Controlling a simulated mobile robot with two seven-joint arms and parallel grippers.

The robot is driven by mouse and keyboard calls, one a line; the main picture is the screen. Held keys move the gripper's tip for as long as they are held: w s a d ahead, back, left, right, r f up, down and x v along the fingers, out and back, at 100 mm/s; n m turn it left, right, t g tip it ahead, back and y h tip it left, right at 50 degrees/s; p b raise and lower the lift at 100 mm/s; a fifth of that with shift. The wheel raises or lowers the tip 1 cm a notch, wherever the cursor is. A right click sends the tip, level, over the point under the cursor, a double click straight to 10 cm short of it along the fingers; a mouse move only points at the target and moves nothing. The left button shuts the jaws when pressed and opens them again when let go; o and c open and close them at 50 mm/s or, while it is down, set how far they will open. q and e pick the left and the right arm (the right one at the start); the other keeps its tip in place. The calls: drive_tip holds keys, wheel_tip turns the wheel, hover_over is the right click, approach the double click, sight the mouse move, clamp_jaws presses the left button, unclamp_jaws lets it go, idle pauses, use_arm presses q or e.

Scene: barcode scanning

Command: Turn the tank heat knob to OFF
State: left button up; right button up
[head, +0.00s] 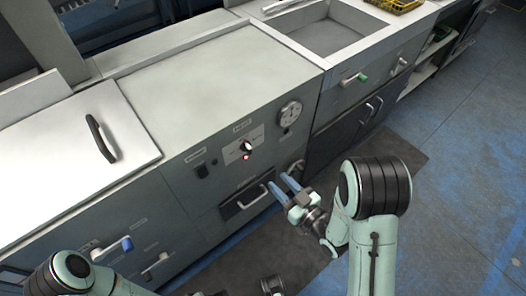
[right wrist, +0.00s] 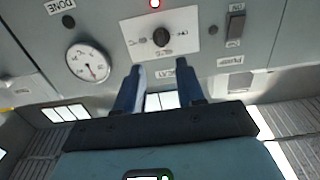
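The tank heat knob (head: 247,147) is a small dark knob on a white plate on the cabinet front. It also shows in the right wrist view (right wrist: 161,37), where the picture is upside down and the plate's lettering is too small to read surely. A red lamp (head: 246,157) glows just below the knob in the head view. My right gripper (head: 279,183) is open and empty, below and to the right of the knob in the head view. Its two blue fingers, seen in the right wrist view (right wrist: 161,76), are apart and clear of the knob.
A round gauge (head: 290,113) is right of the knob. A black rocker switch (head: 202,170) is left of it. A drawer handle (head: 252,197) sits below, close to my right fingers. A sink (head: 322,36) is at the back right. Open floor (head: 465,160) lies at right.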

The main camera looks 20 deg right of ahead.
sight(251, 151)
drive_tip(key=b+x, duration=0.1)
drive_tip(key=x, duration=0.3)
drive_tip(key=b+x, duration=0.1)
drive_tip(key=x, duration=0.3)
drive_tip(key=r+b+x, duration=0.1)
drive_tip(key=b+x, duration=0.1)
drive_tip(key=x, duration=0.3)
drive_tip(key=shift+w+r, duration=0.1)
use_arm(q)
drive_tip(key=w+a+f+t+y, duration=0.1)
drive_tip(key=w+a+f+t, duration=0.1)
drive_tip(key=w, duration=0.4)
wheel_tip(251, 151, down, 3)
drive_tip(key=shift+w+a+r+n, duration=0.2)
drive_tip(key=shift+w+a+n, duration=0.1)
drive_tip(key=shift+a, duration=0.35)
use_arm(e)
clamp_jaws()
